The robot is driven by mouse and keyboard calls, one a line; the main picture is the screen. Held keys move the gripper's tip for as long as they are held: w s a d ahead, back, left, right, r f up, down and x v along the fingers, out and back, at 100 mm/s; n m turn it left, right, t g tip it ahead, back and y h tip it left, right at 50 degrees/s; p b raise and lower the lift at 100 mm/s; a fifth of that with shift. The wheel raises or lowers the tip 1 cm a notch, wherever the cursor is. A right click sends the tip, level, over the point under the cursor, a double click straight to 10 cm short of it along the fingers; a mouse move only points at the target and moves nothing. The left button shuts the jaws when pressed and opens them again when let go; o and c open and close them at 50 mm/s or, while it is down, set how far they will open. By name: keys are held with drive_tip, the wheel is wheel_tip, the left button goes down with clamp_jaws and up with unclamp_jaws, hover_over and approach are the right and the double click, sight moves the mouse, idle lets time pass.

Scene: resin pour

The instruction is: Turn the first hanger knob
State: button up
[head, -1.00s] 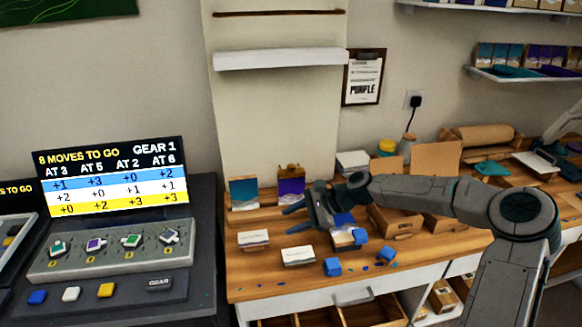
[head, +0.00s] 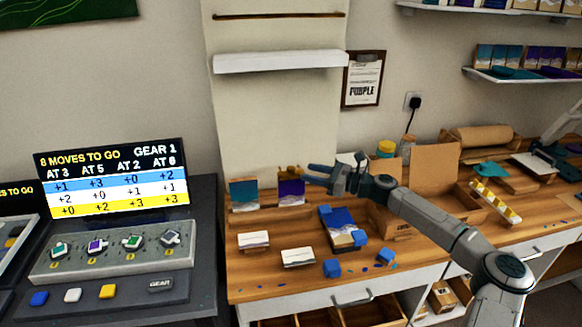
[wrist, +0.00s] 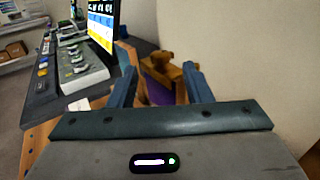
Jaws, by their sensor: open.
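A wooden piece with a knob-like top (head: 290,171) stands at the back of the bench, with a purple panel (head: 291,190) below it. I cannot tell for certain that it is the hanger knob. My gripper (head: 308,173) is just right of it in the head view, fingers pointing left. In the wrist view my open gripper (wrist: 160,84) has the wooden piece (wrist: 161,68) and the purple panel (wrist: 158,92) in sight between its fingers. The fingers look empty; I cannot tell if they touch anything. Several coloured knobs (head: 132,242) sit on the console at left.
A teal-and-white panel (head: 244,193) stands left of the purple one. White-topped blocks (head: 298,257), blue cubes (head: 332,268) and a blue-topped box (head: 342,228) lie on the bench. The screen (head: 112,178) reads "8 moves to go". A white shelf (head: 280,60) hangs above.

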sight(291, 168)
drive_tip(key=p+x, duration=0.1)
drive_tip(key=x, duration=0.6)
drive_tip(key=shift+a, duration=0.15)
drive_tip(key=c, duration=1)
